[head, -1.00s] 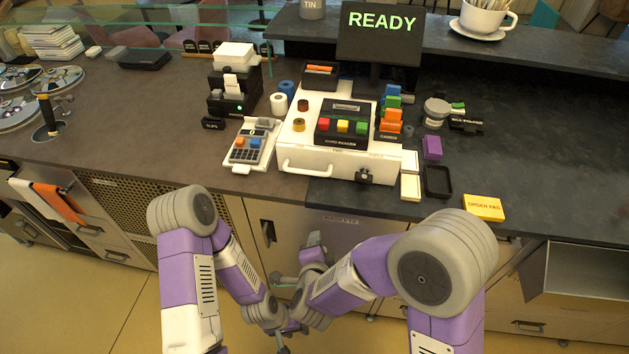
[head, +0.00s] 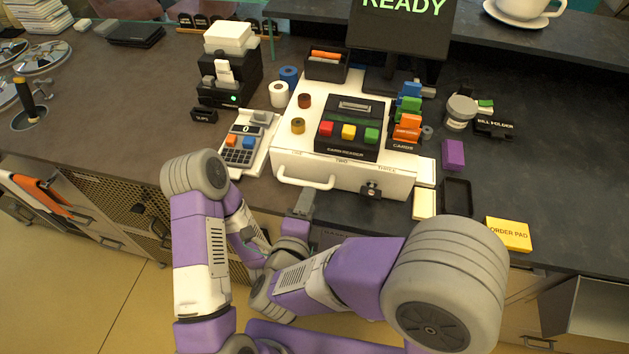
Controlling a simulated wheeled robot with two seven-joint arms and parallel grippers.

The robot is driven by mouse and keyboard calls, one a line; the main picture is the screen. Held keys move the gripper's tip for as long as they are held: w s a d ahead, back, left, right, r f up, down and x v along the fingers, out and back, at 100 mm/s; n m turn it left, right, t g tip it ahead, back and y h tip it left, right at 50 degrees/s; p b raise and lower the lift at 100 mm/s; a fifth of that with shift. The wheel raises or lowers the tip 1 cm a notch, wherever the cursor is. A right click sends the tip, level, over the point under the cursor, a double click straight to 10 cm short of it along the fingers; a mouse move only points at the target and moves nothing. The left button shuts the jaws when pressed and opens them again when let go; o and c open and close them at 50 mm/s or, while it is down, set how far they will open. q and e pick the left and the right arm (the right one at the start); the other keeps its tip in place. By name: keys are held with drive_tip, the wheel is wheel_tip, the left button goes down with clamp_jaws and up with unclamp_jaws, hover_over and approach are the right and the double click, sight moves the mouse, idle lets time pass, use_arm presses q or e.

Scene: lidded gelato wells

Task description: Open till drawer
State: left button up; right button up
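The white till drawer (head: 340,177) sits under the till on the counter, its front flush with the white housing. A white bar handle (head: 306,182) is on the left of its front and a dark lock (head: 371,190) on the right. My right gripper (head: 304,200) is just below and in front of the handle, seen from behind; its fingers are too small and foreshortened to tell whether they are open or touch the handle. My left gripper (head: 256,240) is lower and left, in front of the cabinets, mostly hidden by my arms.
A card reader (head: 349,127) stands on the till. A keypad unit (head: 245,145) and printer (head: 228,75) are at its left. Card holder (head: 406,132), purple block (head: 453,154), black tray (head: 456,194) and yellow order pad (head: 509,234) are at its right. Dark counter at far right is clear.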

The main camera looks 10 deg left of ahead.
drive_tip(key=shift+x, duration=2.55)
clamp_jaws()
